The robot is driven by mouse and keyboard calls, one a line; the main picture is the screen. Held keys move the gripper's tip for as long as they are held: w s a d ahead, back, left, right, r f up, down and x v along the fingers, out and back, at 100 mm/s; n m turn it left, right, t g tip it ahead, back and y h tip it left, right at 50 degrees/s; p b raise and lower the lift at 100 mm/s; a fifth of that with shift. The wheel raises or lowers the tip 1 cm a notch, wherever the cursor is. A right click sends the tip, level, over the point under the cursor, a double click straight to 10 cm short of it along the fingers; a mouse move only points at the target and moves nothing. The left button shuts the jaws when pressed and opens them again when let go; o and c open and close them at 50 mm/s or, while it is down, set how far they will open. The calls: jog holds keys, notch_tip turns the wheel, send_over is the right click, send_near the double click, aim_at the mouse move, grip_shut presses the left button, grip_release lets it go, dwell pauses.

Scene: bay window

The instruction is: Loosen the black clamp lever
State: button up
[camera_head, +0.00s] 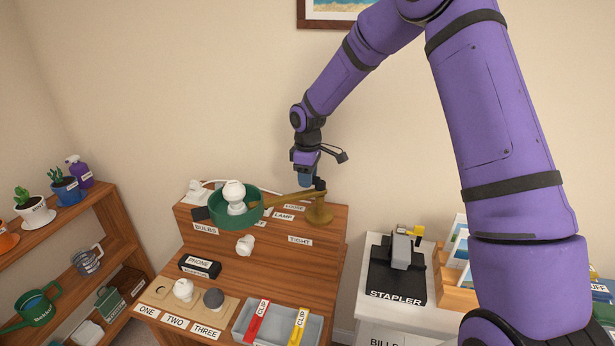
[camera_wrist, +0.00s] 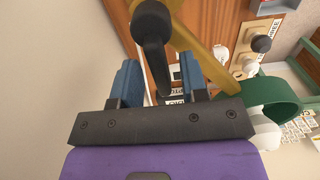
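The black clamp lever (camera_wrist: 154,45) shows large in the wrist view, its rounded end at the top and its narrower part running down between my fingers. In the head view the dark lever (camera_head: 320,184) is small, at the top of the brass lamp stand (camera_head: 319,212). My gripper (camera_wrist: 160,78) has two blue fingers, apart, one on each side of the lever, with visible gaps. In the head view my gripper (camera_head: 305,178) points down just left of the lever. The brass lamp arm (camera_head: 288,198) runs left to the green shade (camera_head: 223,209). Exact finger depth is unclear.
A white bulb (camera_head: 235,192) stands in the shade. Another bulb (camera_head: 245,244) is below it. A grey tray (camera_head: 277,323) sits in front. The wall is behind.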

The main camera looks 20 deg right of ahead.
notch_tip(320, 180, up, 11)
dwell(0.7)
jog(key=shift+f, duration=0.1)
jog(key=s+d+r+m+t+h, duration=0.1)
jog(key=s+d+r+m, duration=0.15)
jog(key=s+r, duration=0.65)
jog(key=s+d+r+m+t, duration=0.1)
jog(key=s+r+m+t, duration=0.15)
jog(key=s+r, duration=0.65)
jog(key=s+d+m+t, duration=0.1)
jog(key=s+m, duration=0.2)
jog(key=s, duration=0.8)
jog(key=s+d+f+m+y, duration=0.1)
jog(key=s+m, duration=0.2)
jog(key=s, duration=0.8)
jog(key=shift+d+f+t, duration=0.3)
jog(key=shift+d+t, duration=0.05)
jog(key=shift+d, duration=0.05)
